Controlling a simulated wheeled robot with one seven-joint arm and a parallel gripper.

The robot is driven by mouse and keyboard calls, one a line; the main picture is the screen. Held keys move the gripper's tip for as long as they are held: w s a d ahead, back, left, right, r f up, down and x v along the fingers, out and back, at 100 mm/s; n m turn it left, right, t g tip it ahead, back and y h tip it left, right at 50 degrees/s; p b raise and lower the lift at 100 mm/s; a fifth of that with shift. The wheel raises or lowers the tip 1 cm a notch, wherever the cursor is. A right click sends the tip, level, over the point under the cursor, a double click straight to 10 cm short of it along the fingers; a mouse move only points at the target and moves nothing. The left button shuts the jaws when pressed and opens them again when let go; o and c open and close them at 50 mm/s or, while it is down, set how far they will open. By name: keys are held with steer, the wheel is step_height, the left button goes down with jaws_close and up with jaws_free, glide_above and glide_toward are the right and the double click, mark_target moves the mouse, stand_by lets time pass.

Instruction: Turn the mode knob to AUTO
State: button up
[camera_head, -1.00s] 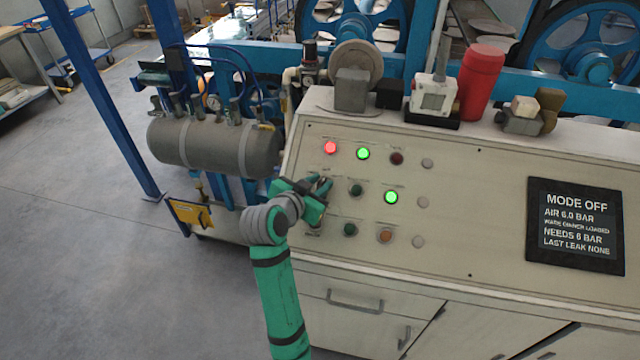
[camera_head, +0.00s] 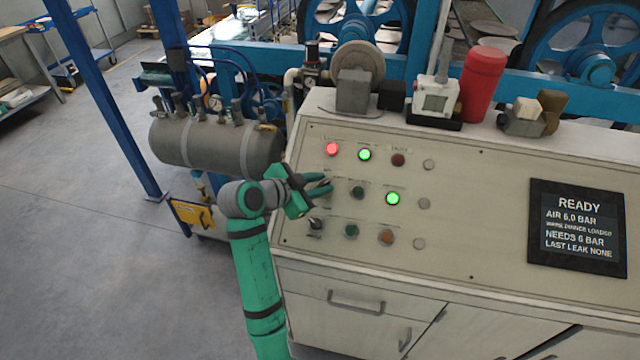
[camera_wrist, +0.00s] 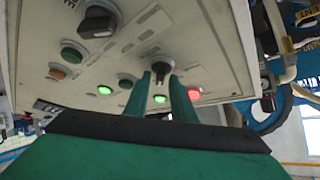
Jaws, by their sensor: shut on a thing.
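The mode knob (camera_wrist: 157,68) is a dark knob between my fingertips in the wrist view; my gripper hides it in the head view. My gripper (camera_head: 326,185) is green, at the left part of the sloped control panel, with its fingers shut on the knob. It also shows in the wrist view (camera_wrist: 160,80), one finger on each side of the knob. The black display (camera_head: 576,225) at the right of the panel reads READY, AIR 6.0 BAR, NEEDS 6 BAR, LAST LEAK NONE. The knob's pointer and labels are too small to read.
A second dark knob (camera_head: 316,223) sits just below my gripper. A lit red lamp (camera_head: 332,149) and a lit green lamp (camera_head: 364,154) are above it; another green lamp (camera_head: 393,198) is lit to the right. A grey tank (camera_head: 215,142) stands left of the panel.

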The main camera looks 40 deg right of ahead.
steer(key=o, duration=0.7)
steer(key=shift+o, duration=0.2)
steer(key=v, duration=1)
steer(key=shift+a+r, duration=0.2)
steer(key=shift+a, duration=0.1)
steer(key=shift+s, duration=0.1)
